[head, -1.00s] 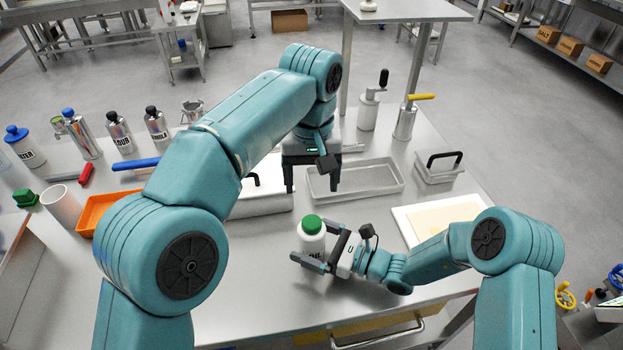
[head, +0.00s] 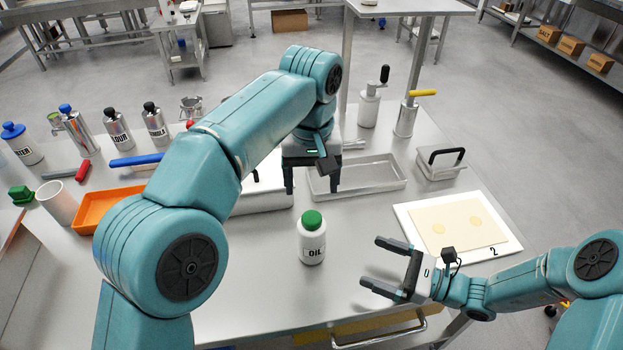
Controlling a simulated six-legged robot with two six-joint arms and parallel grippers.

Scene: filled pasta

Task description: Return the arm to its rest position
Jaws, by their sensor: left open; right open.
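My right gripper (head: 372,264) is open and empty, low over the front right of the steel table (head: 270,295). Its fingers point left, toward a white oil bottle (head: 312,245) with a green cap. The bottle stands upright on the table, apart from the fingers. My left gripper (head: 312,186) is open, pointing down above the table near the metal tray's left end. The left arm hides part of the table behind it.
An empty metal tray (head: 375,178), a lidded metal box (head: 440,165) and an orange tray (head: 88,210) stand around. Several labelled bottles line the back left.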

